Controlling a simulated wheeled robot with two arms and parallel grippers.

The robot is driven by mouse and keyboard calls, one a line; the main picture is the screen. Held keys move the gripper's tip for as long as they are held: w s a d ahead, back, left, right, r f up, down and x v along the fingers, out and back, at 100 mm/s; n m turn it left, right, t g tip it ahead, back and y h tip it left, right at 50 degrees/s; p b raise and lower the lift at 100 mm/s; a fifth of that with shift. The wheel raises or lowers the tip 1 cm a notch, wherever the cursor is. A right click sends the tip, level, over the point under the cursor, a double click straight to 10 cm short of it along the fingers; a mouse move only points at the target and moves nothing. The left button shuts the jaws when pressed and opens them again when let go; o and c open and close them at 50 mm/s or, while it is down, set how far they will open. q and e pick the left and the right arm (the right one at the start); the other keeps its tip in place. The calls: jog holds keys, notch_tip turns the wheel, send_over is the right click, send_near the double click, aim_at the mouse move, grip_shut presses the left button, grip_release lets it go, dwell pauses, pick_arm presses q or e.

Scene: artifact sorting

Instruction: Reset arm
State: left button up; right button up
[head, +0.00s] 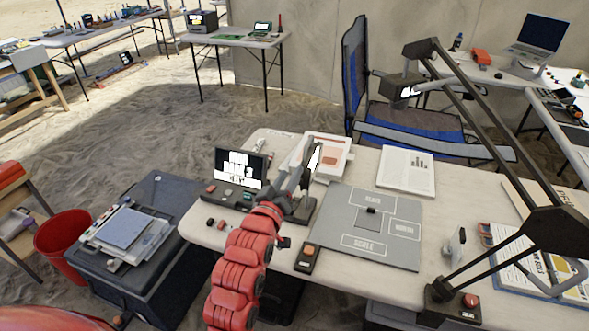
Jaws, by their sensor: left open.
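My left arm, red and jointed, comes up from the bottom of the head view. My left gripper (306,160) is grey and open, over the back left part of the white table (365,162). Nothing shows between its fingers. It is in front of a white tray (336,147) with an orange patch and beside a small dark screen (240,169). My right gripper is not in view. A black jointed stand arm (490,128) with a lamp-like head (398,90) rises from a base with a red button (470,300) at the table's front right.
A grey mat (330,235) with labelled fields and a small dark square lies mid-table. An orange-button box (306,257) is at the front edge. A paper sheet (406,172), blue chair (405,125), black case (180,265) and red bin (65,238) stand around.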

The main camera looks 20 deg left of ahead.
pick_arm(q)
jog(key=shift+s, duration=0.45)
